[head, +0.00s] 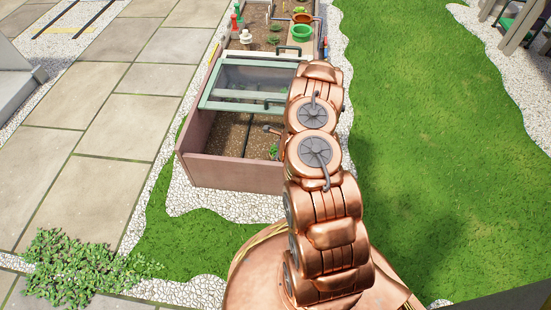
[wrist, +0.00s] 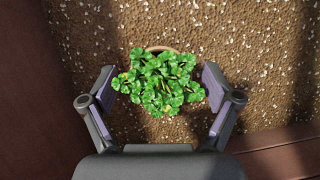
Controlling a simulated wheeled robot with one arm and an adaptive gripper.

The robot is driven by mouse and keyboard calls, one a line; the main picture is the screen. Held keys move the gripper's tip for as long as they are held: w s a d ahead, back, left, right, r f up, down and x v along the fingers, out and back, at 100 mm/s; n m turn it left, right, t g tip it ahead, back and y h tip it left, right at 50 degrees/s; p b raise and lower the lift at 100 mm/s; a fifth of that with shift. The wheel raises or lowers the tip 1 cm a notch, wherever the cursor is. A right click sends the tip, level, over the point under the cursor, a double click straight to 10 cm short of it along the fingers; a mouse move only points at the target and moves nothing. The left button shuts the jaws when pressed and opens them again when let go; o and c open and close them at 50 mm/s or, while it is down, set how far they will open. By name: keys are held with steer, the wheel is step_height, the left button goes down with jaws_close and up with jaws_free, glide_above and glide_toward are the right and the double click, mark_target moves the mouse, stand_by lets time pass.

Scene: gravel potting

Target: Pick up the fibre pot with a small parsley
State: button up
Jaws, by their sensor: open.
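The small parsley (wrist: 158,85) is a bushy green clump in the middle of the wrist view. Behind its top edge shows a brown rim of the fibre pot (wrist: 161,49); the leaves hide the rest of the pot. My gripper (wrist: 158,74) is open, with one finger on each side of the leaves and nothing gripped. The wrist view does not settle how far the fingertips are above the pot. In the head view, a little of the parsley (head: 274,151) shows beside my arm, inside the planter's front section, and my arm hides most of the gripper.
The planter (head: 222,172) has reddish-brown walls close around the gripper and gravelly soil (head: 222,133). A glazed green-framed lid (head: 250,104) covers its middle. Lawn (head: 420,120) lies to the right, paving to the left.

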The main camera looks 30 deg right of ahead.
steer(key=c, duration=1.3)
steer(key=shift+r, duration=0.1)
